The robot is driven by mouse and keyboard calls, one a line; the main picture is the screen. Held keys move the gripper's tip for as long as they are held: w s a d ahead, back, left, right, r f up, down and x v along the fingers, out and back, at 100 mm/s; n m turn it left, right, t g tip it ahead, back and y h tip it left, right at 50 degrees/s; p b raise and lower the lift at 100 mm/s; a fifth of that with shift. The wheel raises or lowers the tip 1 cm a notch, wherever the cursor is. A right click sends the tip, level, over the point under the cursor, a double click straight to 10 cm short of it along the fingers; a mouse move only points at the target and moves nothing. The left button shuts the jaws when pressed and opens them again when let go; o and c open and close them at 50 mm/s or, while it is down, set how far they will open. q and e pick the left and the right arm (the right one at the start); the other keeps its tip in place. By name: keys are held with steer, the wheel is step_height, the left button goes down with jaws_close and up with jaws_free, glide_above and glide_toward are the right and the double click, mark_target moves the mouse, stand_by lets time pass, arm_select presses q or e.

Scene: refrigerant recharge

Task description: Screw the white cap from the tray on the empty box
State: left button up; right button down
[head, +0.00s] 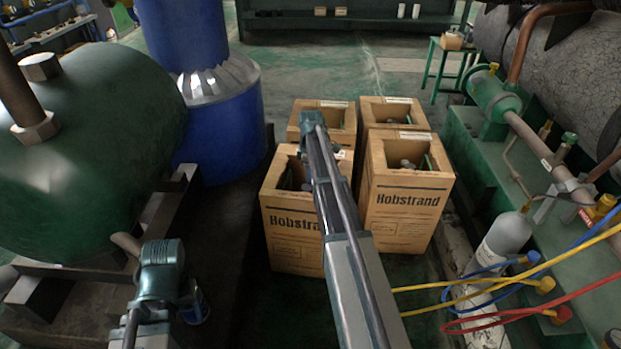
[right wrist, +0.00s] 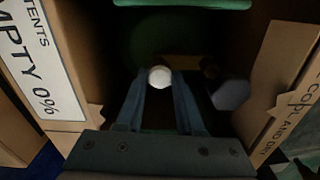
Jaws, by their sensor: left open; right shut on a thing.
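My right gripper (right wrist: 160,92) is shut on a small white cap (right wrist: 159,76), held at its fingertips inside the opening of a cardboard box. That box (right wrist: 105,85) carries a white label (right wrist: 33,62) reading "EMPTY 0%". A dark green surface and a grey faceted knob (right wrist: 230,94) show inside it, the knob to the right of the cap. I cannot tell whether the cap touches a thread. In the head view my right arm reaches over the boxes and its fingers are hidden. My left gripper (head: 188,294) is open at the lower left, away from the boxes. I cannot identify the tray.
Several cardboard boxes, such as the front right box (head: 402,207), stand close together. A green tank (head: 85,150) and a blue drum (head: 218,120) are at left. A grey cylinder (head: 503,240), yellow, blue and red hoses (head: 490,322) and green pipework (head: 495,105) crowd the right.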

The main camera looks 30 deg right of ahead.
steer(key=shift+m, duration=1)
steer(key=shift+c, duration=2.3)
jaws_free()
steer(key=shift+f, duration=0.1)
step_height(320, 180, up, 14)
steer(key=p, duration=1.3)
steer(key=shift+p, duration=0.4)
steer(key=shift+f, duration=0.1)
